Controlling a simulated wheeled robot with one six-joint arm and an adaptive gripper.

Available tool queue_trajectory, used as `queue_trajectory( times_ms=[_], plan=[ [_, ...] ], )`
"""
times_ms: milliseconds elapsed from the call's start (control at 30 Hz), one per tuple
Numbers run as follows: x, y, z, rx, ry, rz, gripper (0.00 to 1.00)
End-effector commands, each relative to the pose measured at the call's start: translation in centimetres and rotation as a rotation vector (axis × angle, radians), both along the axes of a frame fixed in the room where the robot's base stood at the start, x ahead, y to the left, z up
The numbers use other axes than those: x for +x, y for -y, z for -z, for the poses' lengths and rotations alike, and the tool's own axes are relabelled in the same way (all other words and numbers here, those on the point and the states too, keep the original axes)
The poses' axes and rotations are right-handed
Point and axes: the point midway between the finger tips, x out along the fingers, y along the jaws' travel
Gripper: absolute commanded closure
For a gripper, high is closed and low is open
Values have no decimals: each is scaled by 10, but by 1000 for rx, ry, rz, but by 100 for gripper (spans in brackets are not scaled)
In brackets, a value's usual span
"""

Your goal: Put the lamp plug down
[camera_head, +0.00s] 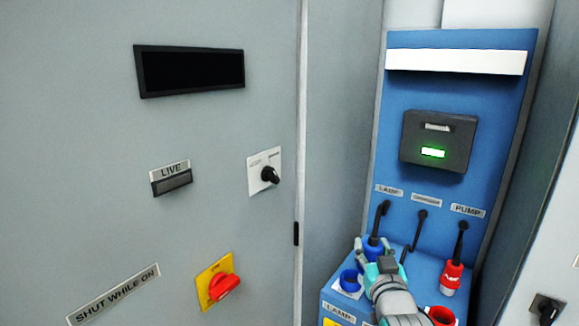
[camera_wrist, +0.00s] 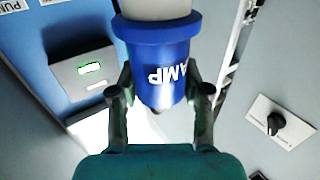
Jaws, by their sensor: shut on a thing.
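The lamp plug (camera_head: 373,249) is blue, with a dark cable running up toward the left label on the blue panel. In the wrist view the lamp plug (camera_wrist: 160,65) sits between the two fingers, its white lettering partly readable as "AMP" upside down. My gripper (camera_head: 376,262) is shut on it; its fingers (camera_wrist: 160,95) press on either side of the blue body. In the head view the plug is just behind a blue socket (camera_head: 349,281) above the LAMP label (camera_head: 339,313). Whether the plug touches the ledge is hidden by my gripper.
A red pump plug (camera_head: 452,277) stands at the right, near a red socket (camera_head: 441,315). A middle black cable (camera_head: 418,230) hangs close to my gripper. A dark box with a green display (camera_head: 439,143) juts from the blue panel. A grey cabinet (camera_head: 80,150) fills the left.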

Motion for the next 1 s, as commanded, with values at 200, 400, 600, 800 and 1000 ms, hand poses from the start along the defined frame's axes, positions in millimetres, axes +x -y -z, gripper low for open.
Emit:
queue_trajectory(
  times_ms=[200,400,600,800,1000],
  plan=[
    [8,-1,33,-5,-4,-6,99],
    [13,-2,71,-9,-5,-14,99],
    [15,-3,126,-12,-7,-24,99],
    [2,-4,218,-14,-13,-36,99],
    [-33,-4,314,-11,-11,-43,99]
  ],
)
